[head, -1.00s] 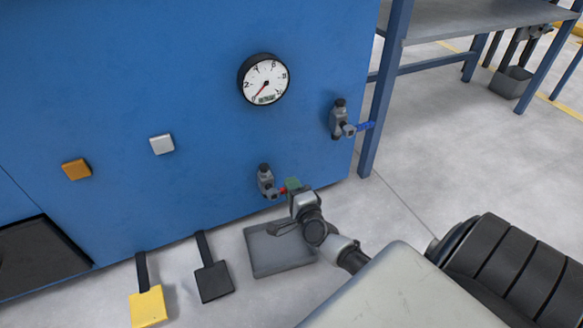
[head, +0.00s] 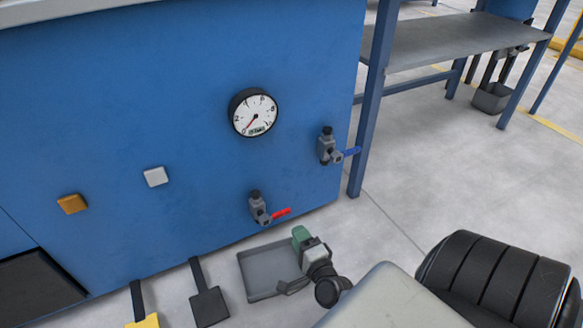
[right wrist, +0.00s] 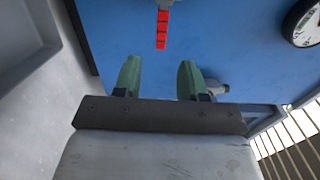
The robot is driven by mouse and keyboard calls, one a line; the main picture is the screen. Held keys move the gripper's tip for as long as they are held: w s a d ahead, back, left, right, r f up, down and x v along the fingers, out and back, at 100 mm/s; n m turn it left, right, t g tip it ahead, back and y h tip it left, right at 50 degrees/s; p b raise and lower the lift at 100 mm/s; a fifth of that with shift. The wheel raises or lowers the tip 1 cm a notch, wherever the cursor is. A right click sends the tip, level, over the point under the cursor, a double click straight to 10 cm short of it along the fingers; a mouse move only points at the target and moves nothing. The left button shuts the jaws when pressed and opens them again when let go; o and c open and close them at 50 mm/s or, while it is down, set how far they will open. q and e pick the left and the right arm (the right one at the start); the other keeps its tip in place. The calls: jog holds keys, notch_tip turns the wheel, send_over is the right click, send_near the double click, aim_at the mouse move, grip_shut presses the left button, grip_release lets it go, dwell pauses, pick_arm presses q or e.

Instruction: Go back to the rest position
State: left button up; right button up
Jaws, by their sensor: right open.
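My right gripper (head: 301,237) is in front of the blue machine (head: 180,110), low and near its right end. In the right wrist view its two green fingers (right wrist: 158,80) stand apart with nothing between them. The valve with the red handle (head: 281,214) is on the machine, up and left of the gripper and apart from it. The red handle also shows in the right wrist view (right wrist: 162,30), beyond the fingers. My left gripper is not in view.
A valve with a blue handle (head: 350,151) and a round gauge (head: 254,113) are on the panel. A grey tray (head: 262,286) lies on the floor below the gripper. A black pedal (head: 209,306) and a yellow pedal (head: 146,321) stand left of it.

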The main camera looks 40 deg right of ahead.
jog(key=shift+s+a, duration=0.15)
jog(key=shift+s, duration=0.4)
